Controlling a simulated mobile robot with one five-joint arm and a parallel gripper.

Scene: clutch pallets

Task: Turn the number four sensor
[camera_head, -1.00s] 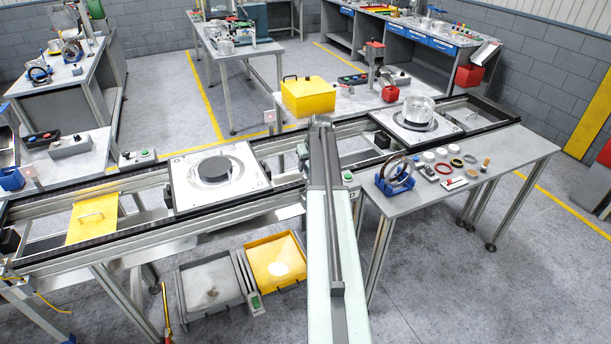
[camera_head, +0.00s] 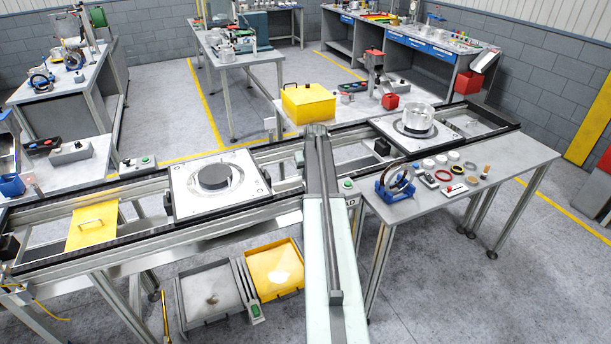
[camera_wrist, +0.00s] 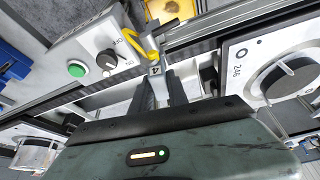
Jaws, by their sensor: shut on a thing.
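The number four sensor (camera_wrist: 154,71) shows in the wrist view as a small block marked "4", with a yellow cable looping above it. My gripper (camera_wrist: 162,86) has its dark fingers on both sides of the sensor and is shut on it, beside the conveyor rail. The fingers cover the sensor's lower part. In the head view my arm reaches up the middle to the conveyor, and it hides the gripper and the sensor.
A pallet (camera_head: 186,198) with a dark disc sits on the conveyor left of my arm; another pallet (camera_head: 398,132) is at right. The wrist view shows a control box (camera_wrist: 88,48) with a green button and black knob. A yellow box (camera_head: 308,103) stands behind.

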